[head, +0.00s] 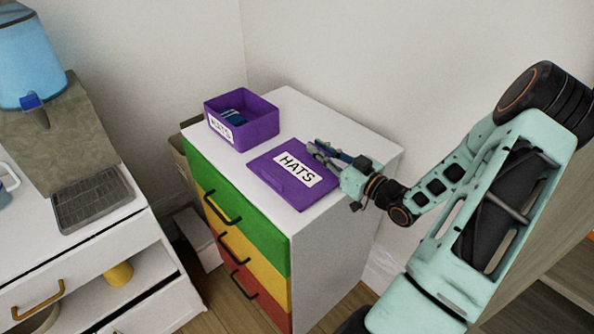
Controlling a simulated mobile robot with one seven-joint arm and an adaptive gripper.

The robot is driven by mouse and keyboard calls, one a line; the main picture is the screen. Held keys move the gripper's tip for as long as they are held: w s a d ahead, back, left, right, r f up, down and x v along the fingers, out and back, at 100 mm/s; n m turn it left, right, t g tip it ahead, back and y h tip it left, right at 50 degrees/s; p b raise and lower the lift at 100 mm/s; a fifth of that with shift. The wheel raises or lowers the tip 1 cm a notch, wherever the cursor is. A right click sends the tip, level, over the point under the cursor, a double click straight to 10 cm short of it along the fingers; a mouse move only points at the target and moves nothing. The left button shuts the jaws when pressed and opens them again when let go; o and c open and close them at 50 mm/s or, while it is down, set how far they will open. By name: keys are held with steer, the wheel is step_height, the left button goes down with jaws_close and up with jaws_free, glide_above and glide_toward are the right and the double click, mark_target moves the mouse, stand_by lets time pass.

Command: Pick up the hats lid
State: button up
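The purple hats lid (264,167) lies on the white top of the chest of drawers, with a white "HATS" label facing up. My gripper (313,147) is low over the chest top at the lid's upper right edge. Its fingers overlap that edge in the picture. I cannot tell whether they touch the lid, or whether they are open or shut on its rim. The open purple box (262,128), also with a "HATS" label, stands behind and left of the lid. It holds something blue with light stripes.
The chest (363,147) has green, yellow and red drawers with dark handles. White walls stand close behind it. At left, a white cabinet holds a blue water dispenser (28,60) and a grey drip tray (92,199). A wooden shelf is at lower right.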

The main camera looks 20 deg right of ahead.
mark_target(312, 167)
jaws_close()
steer(key=shift+r, duration=0.1)
steer(key=shift+r, duration=0.55)
step_height(312, 167, up, 2)
steer(key=shift+p, duration=0.3)
steer(key=s+a+r+p, duration=0.5)
steer(key=s+a+r, duration=0.1)
steer(key=s+r, duration=0.1)
steer(key=shift+a+r, duration=0.4)
steer(key=shift+r, duration=0.45)
